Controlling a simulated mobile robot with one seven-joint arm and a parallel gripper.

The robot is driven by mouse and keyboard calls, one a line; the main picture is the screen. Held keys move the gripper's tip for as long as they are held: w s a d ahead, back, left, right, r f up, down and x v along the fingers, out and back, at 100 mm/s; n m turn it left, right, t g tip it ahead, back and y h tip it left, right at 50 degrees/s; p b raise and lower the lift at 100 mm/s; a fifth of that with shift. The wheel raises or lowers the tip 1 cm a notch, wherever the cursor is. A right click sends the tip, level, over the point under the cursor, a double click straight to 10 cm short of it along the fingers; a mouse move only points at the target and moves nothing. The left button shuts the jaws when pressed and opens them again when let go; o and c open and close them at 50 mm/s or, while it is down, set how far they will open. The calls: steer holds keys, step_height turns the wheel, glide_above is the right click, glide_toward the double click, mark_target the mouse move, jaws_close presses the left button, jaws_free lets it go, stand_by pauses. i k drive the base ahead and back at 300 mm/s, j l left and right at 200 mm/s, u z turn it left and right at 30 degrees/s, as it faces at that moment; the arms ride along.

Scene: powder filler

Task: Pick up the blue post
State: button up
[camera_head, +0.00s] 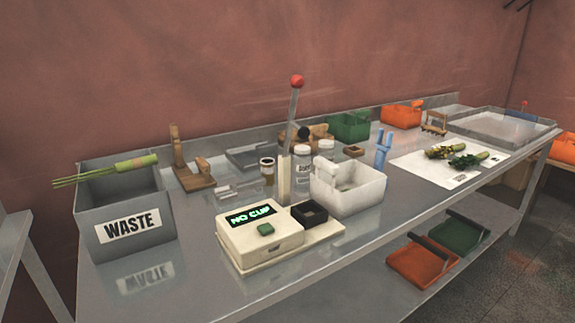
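A blue post (382,151) stands upright on the metal workbench, right of the centre of the view. It looks forked at the top, with two prongs. It stands just behind and right of a white open box (348,190) and left of a white sheet (413,165). Nothing covers it from this side. My gripper does not show in this view.
The metal bench (197,269) carries a grey WASTE bin (126,229), a cream machine reading NO CUP (262,236), a tall red-knobbed lever (296,82), jars (302,161), and green (349,126) and orange (402,114) crates. Two trays (420,265) lie on the lower shelf.

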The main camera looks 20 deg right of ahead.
mark_target(381, 153)
steer(key=l+z, duration=0.35)
steer(key=i+l+z, duration=0.15)
steer(key=z, duration=0.2)
steer(key=i+l+z, duration=0.1)
steer(key=z, duration=0.25)
steer(key=i+l+z, duration=0.2)
steer(key=i+l, duration=0.95)
steer(key=i, duration=0.2)
